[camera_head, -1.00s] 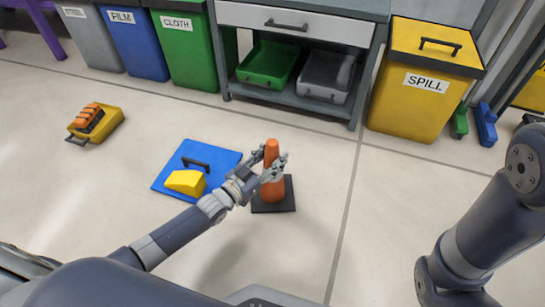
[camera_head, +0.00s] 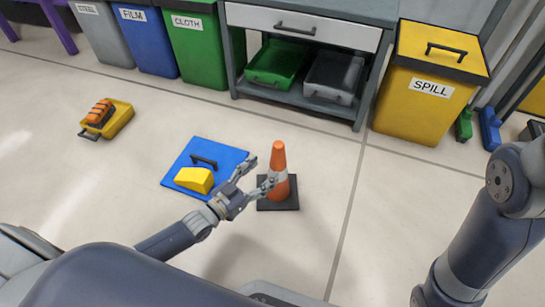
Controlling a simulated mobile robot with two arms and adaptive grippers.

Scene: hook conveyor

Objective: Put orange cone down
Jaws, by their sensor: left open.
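The orange cone (camera_head: 279,158) with a pale band and a black square base (camera_head: 290,202) stands upright on the floor in the head view. My left gripper (camera_head: 262,174) is open, just left of the cone, with its fingers spread. One fingertip overlaps the cone's lower body in the picture; I cannot tell if it touches. My right arm shows at the right edge, but its gripper is out of view.
A blue mat (camera_head: 228,158) with a yellow wedge (camera_head: 194,180) lies left of the gripper. A yellow tray (camera_head: 119,120) sits farther left. Bins, a workbench (camera_head: 304,106) and a yellow SPILL bin (camera_head: 417,112) line the back. Floor right of the cone is clear.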

